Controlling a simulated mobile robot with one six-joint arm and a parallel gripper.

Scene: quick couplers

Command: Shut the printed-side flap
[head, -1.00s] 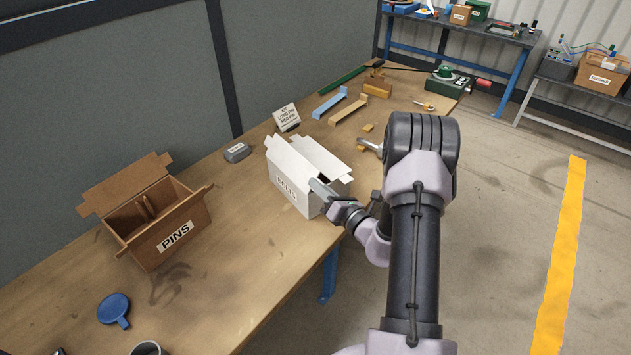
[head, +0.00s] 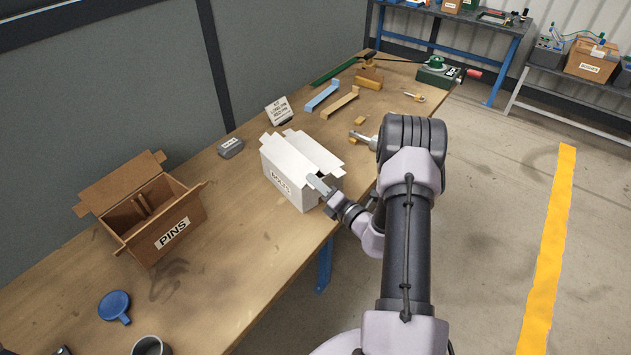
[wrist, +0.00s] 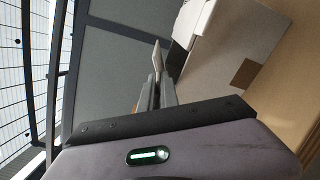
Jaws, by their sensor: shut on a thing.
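The white box (head: 277,182) stands near the front edge of the bench, its printed label facing the lower left. Its printed-side flap (head: 284,156) rises above the label and leans in over the opening. The opposite flap (head: 317,151) slants beside it, with a narrow gap between them. My gripper (head: 318,185) is at the right end of the printed side, shut on the flap there. In the wrist view, the shut jaws (wrist: 157,80) have a thin pale edge between them, and a white box panel (wrist: 222,55) is to their right. The box's inside is mostly hidden.
A blue round lid (head: 114,306) and a grey cup (head: 151,346) lie nearer. A small sign (head: 279,111) and a grey block (head: 231,147) are behind the white box. Bench between boxes is clear.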

